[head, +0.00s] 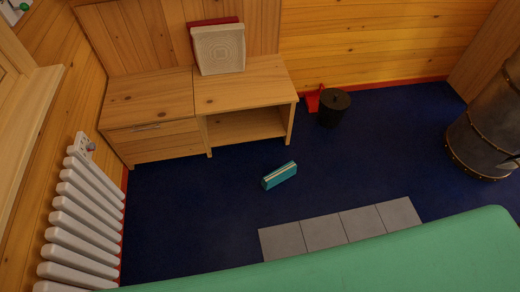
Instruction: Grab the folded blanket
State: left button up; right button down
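I cannot make out anything that is clearly a folded blanket in the head view. A large smooth green surface (420,255) with a rounded corner fills the bottom right; I cannot tell whether it is bedding or furniture. A small teal block-shaped object (279,175) with a pale edge lies on the dark blue floor; it is too small to tell if it is cloth. Neither of my grippers is in view.
A low wooden cabinet (150,97) with an open shelf stands at the back wall, bearing a cream square panel (219,50) with red behind it. A white radiator (80,220) is left, a black bin (333,107) and a dark stove (488,130) right. Blue floor between is mostly clear.

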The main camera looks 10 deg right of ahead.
aim_at(287, 171)
jog(key=z, duration=0.6)
jog(key=i+j+z, duration=0.35)
jog(key=i+z, duration=0.15)
jog(key=i, duration=0.15)
